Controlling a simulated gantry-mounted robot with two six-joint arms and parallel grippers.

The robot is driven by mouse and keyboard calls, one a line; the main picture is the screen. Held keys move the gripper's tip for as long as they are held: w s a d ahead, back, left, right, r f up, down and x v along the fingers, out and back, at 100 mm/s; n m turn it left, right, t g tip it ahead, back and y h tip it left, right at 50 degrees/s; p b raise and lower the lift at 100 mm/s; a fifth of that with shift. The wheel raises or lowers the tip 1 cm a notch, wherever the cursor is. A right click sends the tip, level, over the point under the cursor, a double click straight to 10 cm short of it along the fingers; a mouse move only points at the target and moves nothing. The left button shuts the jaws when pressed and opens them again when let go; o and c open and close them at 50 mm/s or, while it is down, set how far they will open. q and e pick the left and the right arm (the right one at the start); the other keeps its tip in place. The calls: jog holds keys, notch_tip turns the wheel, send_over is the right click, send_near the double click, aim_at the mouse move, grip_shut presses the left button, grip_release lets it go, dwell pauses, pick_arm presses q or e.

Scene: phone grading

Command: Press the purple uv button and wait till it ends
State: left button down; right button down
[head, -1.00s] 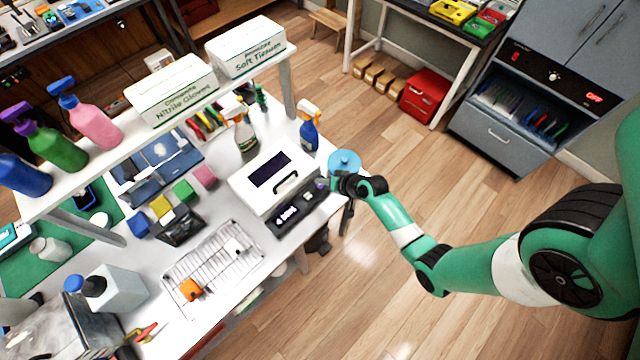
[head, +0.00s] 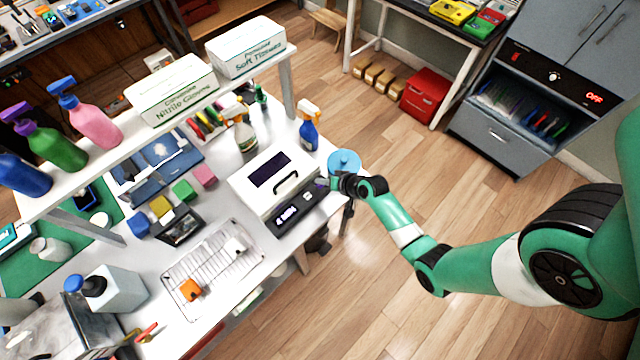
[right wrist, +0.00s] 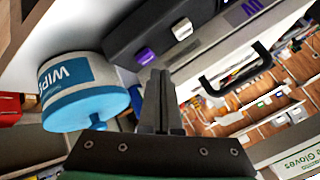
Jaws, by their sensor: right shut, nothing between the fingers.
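The UV box (head: 252,190) is white with a dark window and a handle on its lid, and stands at the right end of the white bench. Its dark front panel (head: 280,228) carries a lit display. In the right wrist view, the purple button (right wrist: 146,56) sits on the dark panel beside a white button (right wrist: 181,30). My right gripper (head: 333,183) is shut and empty at the panel's right end. In the right wrist view, its fingertips (right wrist: 157,72) are close to the purple button; I cannot tell if they touch. My left gripper is not in view.
A blue-lidded wipes tub (head: 344,162) stands close behind my right gripper; it also shows in the right wrist view (right wrist: 70,85). A wire rack (head: 212,265) with an orange piece lies left of the box. A blue spray bottle (head: 309,133) stands behind.

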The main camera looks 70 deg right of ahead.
jog(key=shift+f, duration=0.1)
jog(key=shift+f+b, duration=0.3)
jog(key=shift+f, duration=0.05)
jog(key=shift+f+b, duration=0.35)
jog(key=shift+f, duration=0.1)
dwell(0.5)
dwell(0.4)
jog(key=shift+r+p, duration=0.85)
jog(key=shift+p, duration=0.1)
notch_tip(320, 180, up, 5)
jog(key=p, duration=0.5)
